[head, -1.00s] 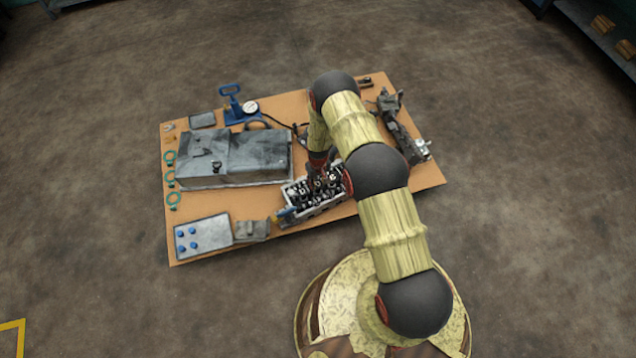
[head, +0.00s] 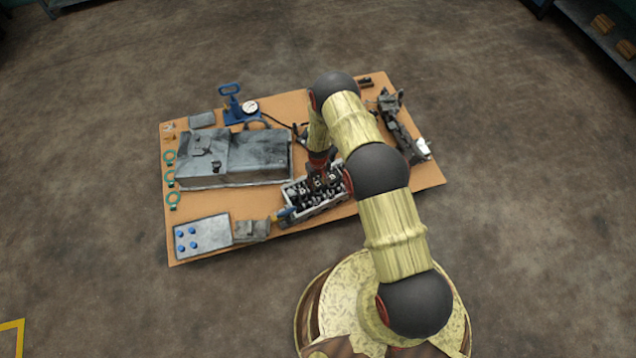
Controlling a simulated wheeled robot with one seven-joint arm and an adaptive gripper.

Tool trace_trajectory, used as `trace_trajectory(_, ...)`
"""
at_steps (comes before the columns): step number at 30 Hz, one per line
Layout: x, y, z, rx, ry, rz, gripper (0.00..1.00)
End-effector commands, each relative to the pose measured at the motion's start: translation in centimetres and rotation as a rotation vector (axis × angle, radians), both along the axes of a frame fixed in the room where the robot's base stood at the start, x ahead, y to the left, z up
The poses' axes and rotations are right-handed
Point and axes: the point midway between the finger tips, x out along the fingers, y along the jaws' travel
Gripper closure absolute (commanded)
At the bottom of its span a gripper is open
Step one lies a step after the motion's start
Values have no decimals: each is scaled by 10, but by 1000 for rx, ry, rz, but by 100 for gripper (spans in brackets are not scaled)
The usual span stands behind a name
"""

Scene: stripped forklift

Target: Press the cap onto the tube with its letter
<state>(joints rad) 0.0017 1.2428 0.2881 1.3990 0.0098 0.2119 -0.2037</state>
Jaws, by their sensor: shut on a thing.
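My gripper (head: 322,170) is over the metal engine block (head: 318,213), partly hidden by my own arm. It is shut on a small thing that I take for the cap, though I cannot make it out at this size. Several dark and light parts stand up in the open top of the block. I cannot tell which of them is a tube, nor read any letter. Several blue caps (head: 187,239) sit on the pale tray (head: 214,229) at the front left of the board.
A large grey metal cover (head: 250,160) lies left of the block. A blue pump with a gauge (head: 238,107) stands behind it. Green rings (head: 171,179) line the left edge. A grey bracket (head: 252,230) is beside the tray. Dark machinery (head: 400,130) stands at the right.

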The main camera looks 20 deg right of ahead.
Motion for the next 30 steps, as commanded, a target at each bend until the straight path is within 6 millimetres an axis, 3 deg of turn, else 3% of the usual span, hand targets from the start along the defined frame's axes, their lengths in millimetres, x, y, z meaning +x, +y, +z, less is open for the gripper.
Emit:
trace_trajectory(10, 0, 0, -1, 0, 0, 0, 93)
trace_trajectory(11, 0, 0, -1, 0, 0, 0, 67)
trace_trajectory(22, 0, 0, -1, 0, 0, 0, 46)
trace_trajectory(30, 0, 0, -1, 0, 0, 0, 46)
